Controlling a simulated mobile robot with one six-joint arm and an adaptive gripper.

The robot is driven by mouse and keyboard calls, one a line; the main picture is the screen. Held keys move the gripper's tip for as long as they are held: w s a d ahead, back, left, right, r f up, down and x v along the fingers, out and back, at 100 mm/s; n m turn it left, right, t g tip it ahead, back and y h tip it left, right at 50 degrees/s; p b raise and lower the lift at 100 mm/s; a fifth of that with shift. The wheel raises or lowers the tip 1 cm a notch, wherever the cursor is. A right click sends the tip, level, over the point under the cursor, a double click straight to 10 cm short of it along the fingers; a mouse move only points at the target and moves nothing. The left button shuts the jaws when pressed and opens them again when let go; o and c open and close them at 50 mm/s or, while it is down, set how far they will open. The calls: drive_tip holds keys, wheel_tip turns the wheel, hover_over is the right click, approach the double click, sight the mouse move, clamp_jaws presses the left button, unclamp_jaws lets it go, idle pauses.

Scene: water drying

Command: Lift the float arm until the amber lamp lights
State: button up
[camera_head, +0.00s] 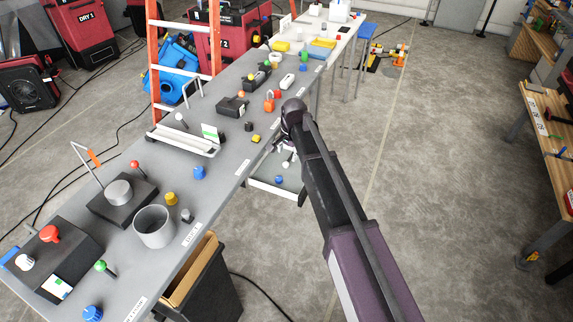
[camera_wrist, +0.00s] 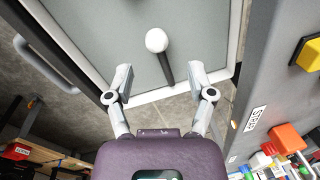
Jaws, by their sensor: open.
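A white ball (camera_wrist: 157,40) on a dark rod (camera_wrist: 166,69) shows in the wrist view, over a grey tray with a pale rim (camera_wrist: 172,90); it may be the float arm, but I cannot be sure. My gripper (camera_wrist: 162,78) is open, with one finger on each side of the rod's lower end. Nothing is held, and I cannot tell whether the fingers touch the rod. In the head view my gripper (camera_head: 285,143) is over the tray (camera_head: 262,191) beside the bench, and my arm partly hides it. I cannot pick out an amber lamp for certain.
The long grey bench (camera_head: 228,172) runs along the left with several knobs and devices. A yellow block (camera_head: 256,138) sits near its edge. A black bin (camera_head: 208,287) stands in front of the bench. An orange ladder (camera_head: 153,60) stands behind. Floor to the right is open.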

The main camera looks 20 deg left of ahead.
sight(290, 159)
drive_tip(key=shift+a+f+b, duration=0.15)
drive_tip(key=shift+f+b, duration=0.65)
drive_tip(key=shift+f, duration=0.15)
drive_tip(key=shift+a+f+b, duration=0.1)
drive_tip(key=shift+f+b, duration=0.7)
drive_tip(key=shift+f, duration=0.15)
clamp_jaws()
